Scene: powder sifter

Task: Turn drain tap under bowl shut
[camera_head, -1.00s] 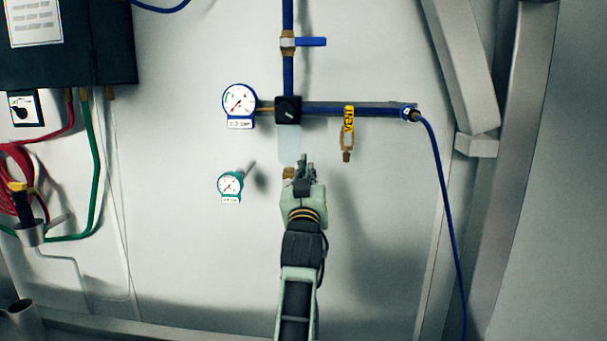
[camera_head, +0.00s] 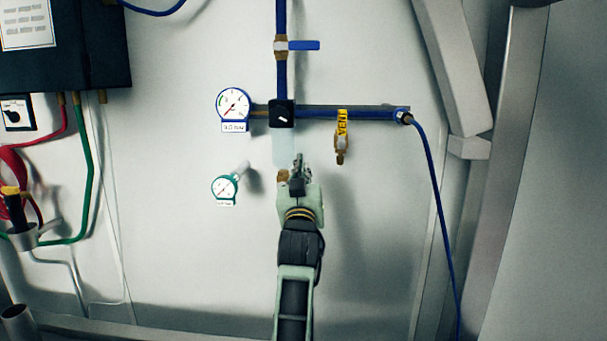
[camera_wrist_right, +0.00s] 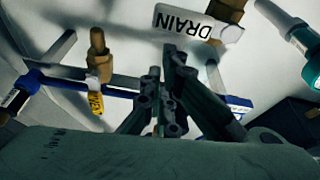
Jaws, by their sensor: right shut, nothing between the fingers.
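The drain tap's brass body (camera_head: 283,176) shows in the head view below the pale, translucent bowl (camera_head: 285,150), partly hidden by my right gripper. In the right wrist view, its white handle marked DRAIN (camera_wrist_right: 185,22) points left from the brass body (camera_wrist_right: 222,12). My right gripper (camera_head: 298,160) is shut and empty, just right of the tap in the head view. In the wrist view its fingertips (camera_wrist_right: 174,52) lie close by the handle's edge; I cannot tell whether they touch. My left gripper is not in view.
A vent valve (camera_head: 341,140) hangs from the blue pipe (camera_head: 360,114) to the right. A blue-rimmed gauge (camera_head: 234,104) and a green-rimmed gauge (camera_head: 225,187) are on the left. A blue hose (camera_head: 437,200) hangs at the right. The wall below is clear.

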